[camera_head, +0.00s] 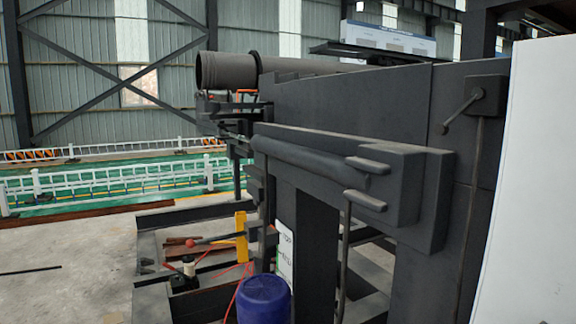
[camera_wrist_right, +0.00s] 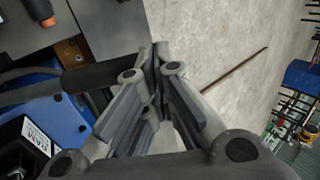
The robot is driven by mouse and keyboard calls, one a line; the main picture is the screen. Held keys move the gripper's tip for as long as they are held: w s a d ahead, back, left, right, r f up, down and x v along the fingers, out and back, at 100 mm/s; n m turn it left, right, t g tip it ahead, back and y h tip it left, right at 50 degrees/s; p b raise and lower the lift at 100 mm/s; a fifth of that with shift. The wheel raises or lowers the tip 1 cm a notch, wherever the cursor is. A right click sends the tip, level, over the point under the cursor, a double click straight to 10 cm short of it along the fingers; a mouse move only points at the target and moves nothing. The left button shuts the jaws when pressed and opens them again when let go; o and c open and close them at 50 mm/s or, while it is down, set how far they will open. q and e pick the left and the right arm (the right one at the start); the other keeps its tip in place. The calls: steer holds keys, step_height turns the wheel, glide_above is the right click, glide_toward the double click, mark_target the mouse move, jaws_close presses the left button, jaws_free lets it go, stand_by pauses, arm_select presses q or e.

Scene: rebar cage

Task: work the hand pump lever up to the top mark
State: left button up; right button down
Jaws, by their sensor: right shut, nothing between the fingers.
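In the head view a thin dark rod with a red ball (camera_head: 190,243) at its left end stands out sideways, low behind the dark frame, and looks like the pump lever. Its other end runs toward a yellow upright (camera_head: 241,238). A white plate (camera_head: 284,250) with dark lettering, too small to read, stands right of it. My right gripper (camera_wrist_right: 155,52) shows in the wrist view, its fingers together and empty. A dark bar (camera_wrist_right: 88,78) passes left of the fingers; I cannot tell whether it is the lever or touches them. My left gripper is not in view.
A blue drum (camera_head: 263,301) stands at the bottom of the head view. The big dark frame (camera_head: 400,100) fills the right side. Red cords (camera_head: 228,270) lie low near the rod. In the wrist view a blue body (camera_wrist_right: 65,120) is left of my gripper; bare concrete (camera_wrist_right: 205,45) lies beyond.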

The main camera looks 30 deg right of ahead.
steer(key=shift+a+f, duration=0.3)
steer(key=shift+f, duration=0.15)
steer(key=shift+b, duration=0.3)
steer(key=shift+a+f+b, duration=0.15)
steer(key=shift+f+b, duration=0.2)
steer(key=shift+f, duration=0.1)
steer(key=p+v, duration=0.5)
steer(key=v, duration=0.1)
steer(key=shift+r+p, duration=0.35)
steer(key=shift+r, duration=0.1)
steer(key=shift+f, duration=0.1)
steer(key=shift+s, duration=0.1)
stand_by(0.4)
